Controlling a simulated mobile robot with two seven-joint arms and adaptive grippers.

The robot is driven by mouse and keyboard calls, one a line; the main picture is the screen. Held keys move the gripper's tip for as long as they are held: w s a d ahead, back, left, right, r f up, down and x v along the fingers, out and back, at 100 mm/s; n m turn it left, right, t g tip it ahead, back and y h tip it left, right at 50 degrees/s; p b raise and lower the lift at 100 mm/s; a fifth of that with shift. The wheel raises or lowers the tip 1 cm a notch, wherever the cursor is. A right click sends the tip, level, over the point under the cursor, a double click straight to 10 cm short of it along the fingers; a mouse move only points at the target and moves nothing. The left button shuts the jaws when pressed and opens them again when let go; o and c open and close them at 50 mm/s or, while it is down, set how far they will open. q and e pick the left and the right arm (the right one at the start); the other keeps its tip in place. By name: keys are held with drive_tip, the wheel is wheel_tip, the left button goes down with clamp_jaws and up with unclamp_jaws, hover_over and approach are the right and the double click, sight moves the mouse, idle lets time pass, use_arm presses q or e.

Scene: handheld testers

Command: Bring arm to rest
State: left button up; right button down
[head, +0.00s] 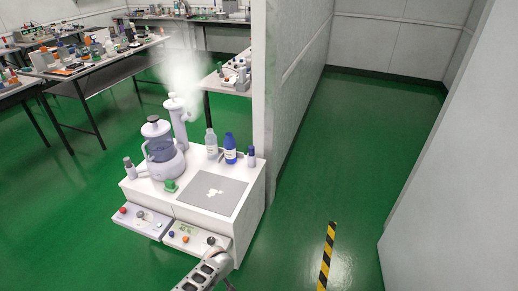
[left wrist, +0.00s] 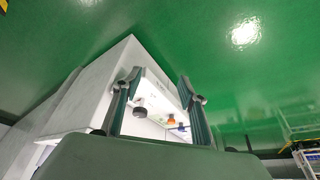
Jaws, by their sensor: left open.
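My left gripper (left wrist: 157,80) shows in the left wrist view with its two fingers spread apart and nothing between them. Beyond the fingers is the front of a white cabinet with knobs (left wrist: 172,118), seen tilted. In the head view, a grey metal part of one of my arms reaches in from the bottom edge, just in front of the white cabinet (head: 236,212). I cannot make out fingers there. My right gripper is not in view.
On the cabinet stand a humidifier-like device (head: 163,160) giving off mist, a blue bottle (head: 230,150), a clear bottle (head: 211,143) and a grey mat (head: 205,195). Two control boxes protrude in front. A grey wall (head: 290,110) adjoins the cabinet. Green floor (head: 330,160) lies open to the right.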

use_arm(q)
drive_tip(key=s+a+r+m+t+y, duration=0.15)
drive_tip(key=s+a+r+m, duration=0.45)
drive_tip(key=s+a+r, duration=0.6)
drive_tip(key=s+a+r+m+t+y, duration=0.1)
drive_tip(key=s+a+r+m, duration=0.25)
drive_tip(key=s+r, duration=0.45)
drive_tip(key=s+a+r+m, duration=0.3)
drive_tip(key=s+a+r, duration=0.15)
drive_tip(key=r, duration=0.65)
drive_tip(key=w+d+f+n+t+h, duration=0.1)
drive_tip(key=d+f+n+t+h, duration=0.2)
drive_tip(key=d+f+h, duration=0.4)
drive_tip(key=d+f+t, duration=0.1)
drive_tip(key=d+f, duration=0.5)
drive_tip(key=d, duration=0.3)
drive_tip(key=shift+d+f, duration=0.25)
drive_tip(key=shift+f, duration=0.1)
drive_tip(key=shift+w, duration=0.15)
